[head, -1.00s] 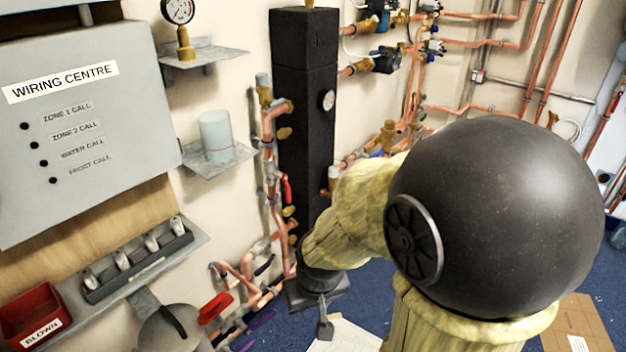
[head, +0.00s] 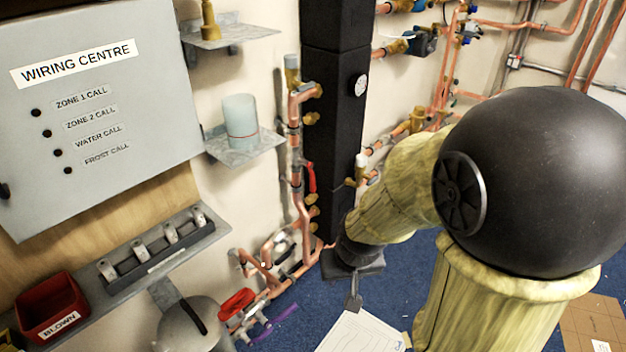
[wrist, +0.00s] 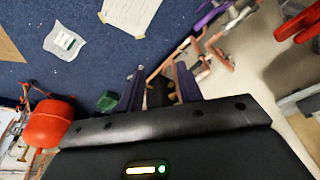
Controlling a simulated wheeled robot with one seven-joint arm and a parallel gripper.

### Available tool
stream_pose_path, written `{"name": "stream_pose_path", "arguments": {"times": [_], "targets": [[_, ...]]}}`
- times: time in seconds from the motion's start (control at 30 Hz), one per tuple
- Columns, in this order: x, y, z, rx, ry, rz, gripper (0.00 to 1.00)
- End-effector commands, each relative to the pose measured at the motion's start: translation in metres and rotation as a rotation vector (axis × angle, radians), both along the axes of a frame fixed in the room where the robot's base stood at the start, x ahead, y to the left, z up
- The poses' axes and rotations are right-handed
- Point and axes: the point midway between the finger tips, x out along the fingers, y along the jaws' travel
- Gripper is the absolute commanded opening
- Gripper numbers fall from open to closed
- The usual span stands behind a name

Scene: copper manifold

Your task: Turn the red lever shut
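A red lever (head: 311,177) hangs along the upright copper pipe left of the black column in the head view. A second, wider red handle (head: 236,302) sits on the low pipework, with a purple handle (head: 280,318) beside it. In the wrist view a red handle (wrist: 298,24) shows at the top right, apart from my fingers. I cannot tell which red handle the task means. My gripper (wrist: 160,90) is open, its two fingers spread with nothing held; pipework shows beyond them. In the head view its end (head: 353,300) is small, right of the low pipes.
The wiring centre box (head: 100,110) and a shelf with a red bin (head: 50,306) fill the left. A cylinder (head: 240,122) stands on a wall shelf. The black column (head: 333,110) rises behind my arm. Paper (head: 362,334) lies on blue carpet. A red vessel (wrist: 50,122) shows in the wrist view.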

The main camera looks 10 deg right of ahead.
Motion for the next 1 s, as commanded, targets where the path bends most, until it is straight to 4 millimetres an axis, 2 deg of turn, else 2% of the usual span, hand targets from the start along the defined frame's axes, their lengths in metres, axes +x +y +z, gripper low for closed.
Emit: {"name": "stream_pose_path", "arguments": {"times": [0.23, 0.4, 0.6, 0.8, 1.0], "targets": [[0.065, 0.016, -0.034, 0.03, -0.122, -0.171, 0.36], [0.108, 0.018, -0.062, -0.005, -0.252, -0.296, 0.36], [0.15, 0.013, -0.085, -0.09, -0.453, -0.396, 0.36], [0.184, 0.011, -0.091, -0.19, -0.713, -0.415, 0.36], [0.208, 0.025, -0.076, -0.264, -1.022, -0.34, 0.36]]}}
